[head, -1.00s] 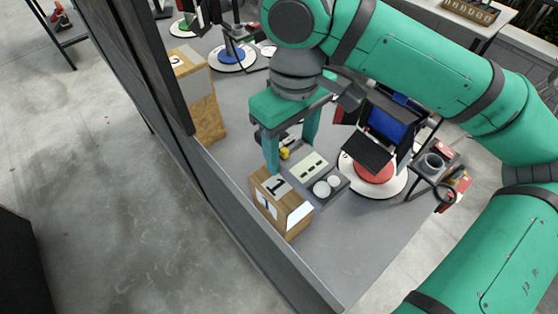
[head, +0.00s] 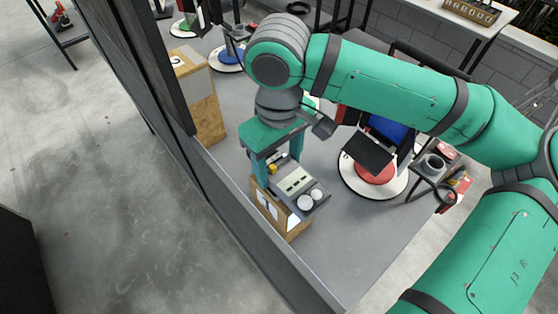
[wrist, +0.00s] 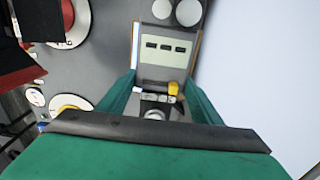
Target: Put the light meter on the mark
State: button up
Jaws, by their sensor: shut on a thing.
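The light meter (head: 295,180) looks like a long grey device with a pale slotted panel, two white discs and a yellow part. My gripper (head: 278,168) points down and is shut on it, one finger on each side. In the wrist view, the light meter (wrist: 165,55) runs forward from between the fingers, discs at the far end. It is over a wooden box (head: 298,229) at the table's near left edge and hides most of its top. The black mark seen earlier on that top is hidden. I cannot tell whether the meter touches the box.
A dark upright frame and low wall (head: 235,215) run along the table's left side. A second wooden box (head: 206,105) stands farther back by it. A lamp with a red centre on a round white base (head: 352,183) stands to the right. The grey table front (head: 350,240) is clear.

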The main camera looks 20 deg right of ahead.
aim_at(279, 165)
jog(key=o, duration=1.3)
notch_tip(279, 165, up, 12)
jog(key=shift+r, duration=0.15)
